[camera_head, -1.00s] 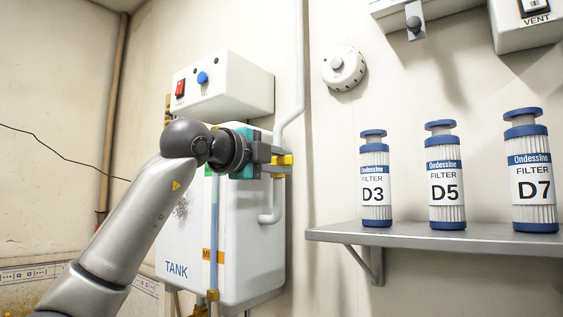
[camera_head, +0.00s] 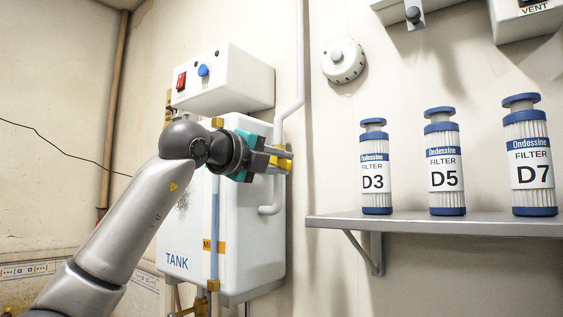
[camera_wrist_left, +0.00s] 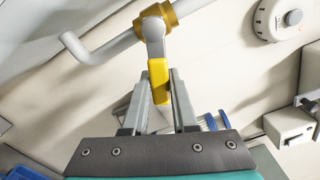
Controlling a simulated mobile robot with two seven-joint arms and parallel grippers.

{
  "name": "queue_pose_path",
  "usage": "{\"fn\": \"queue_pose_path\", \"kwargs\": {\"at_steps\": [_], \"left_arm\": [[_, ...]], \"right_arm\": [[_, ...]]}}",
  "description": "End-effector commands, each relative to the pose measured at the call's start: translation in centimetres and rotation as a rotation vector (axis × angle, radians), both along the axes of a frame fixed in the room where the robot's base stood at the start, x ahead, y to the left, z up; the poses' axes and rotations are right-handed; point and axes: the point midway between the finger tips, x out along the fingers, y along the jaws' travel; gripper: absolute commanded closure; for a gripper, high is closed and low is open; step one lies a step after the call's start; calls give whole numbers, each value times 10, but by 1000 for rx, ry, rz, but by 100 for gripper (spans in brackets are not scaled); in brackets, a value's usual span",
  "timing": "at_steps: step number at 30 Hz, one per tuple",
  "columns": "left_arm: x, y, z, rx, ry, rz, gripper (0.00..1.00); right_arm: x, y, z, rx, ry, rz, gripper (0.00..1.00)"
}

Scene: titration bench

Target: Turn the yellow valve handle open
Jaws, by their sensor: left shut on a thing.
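The yellow valve handle (camera_wrist_left: 159,82) lies between the fingertips of my left gripper (camera_wrist_left: 160,90) in the left wrist view, and the gripper is shut on it. A grey stem joins the handle to a brass-coloured valve body (camera_wrist_left: 166,11) on a white pipe. In the head view, my left gripper (camera_head: 277,159) is at the pipe to the right of the white tank (camera_head: 240,210). Yellow parts of the handle (camera_head: 283,163) show at its fingertips; the rest is hidden by the fingers. My right gripper is not in view.
A white box (camera_head: 235,85) with a red switch and a blue knob hangs above the tank. A grey shelf (camera_head: 430,226) with filters D3, D5 and D7 is on the right. A round white dial (camera_head: 343,61) is on the wall above. The wall between pipe and shelf is clear.

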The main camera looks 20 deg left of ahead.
Motion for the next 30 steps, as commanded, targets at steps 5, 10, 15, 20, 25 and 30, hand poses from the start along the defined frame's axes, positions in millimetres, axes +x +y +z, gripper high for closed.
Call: {"fn": "queue_pose_path", "kwargs": {"at_steps": [5, 10, 15, 20, 25, 30], "left_arm": [[2, 5, -10, 157, -56, 2, 100], [4, 11, -18, 309, -110, 2, 100], [6, 17, -24, 460, -165, 2, 100], [8, 24, -28, 603, -216, 2, 100], [11, 32, -32, 752, -269, 2, 100], [14, 39, -34, 886, -318, 2, 100]], "right_arm": [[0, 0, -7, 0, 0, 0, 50], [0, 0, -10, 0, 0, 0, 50], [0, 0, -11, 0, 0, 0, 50], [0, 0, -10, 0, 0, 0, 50], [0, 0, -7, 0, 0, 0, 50], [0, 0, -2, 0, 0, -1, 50]]}}
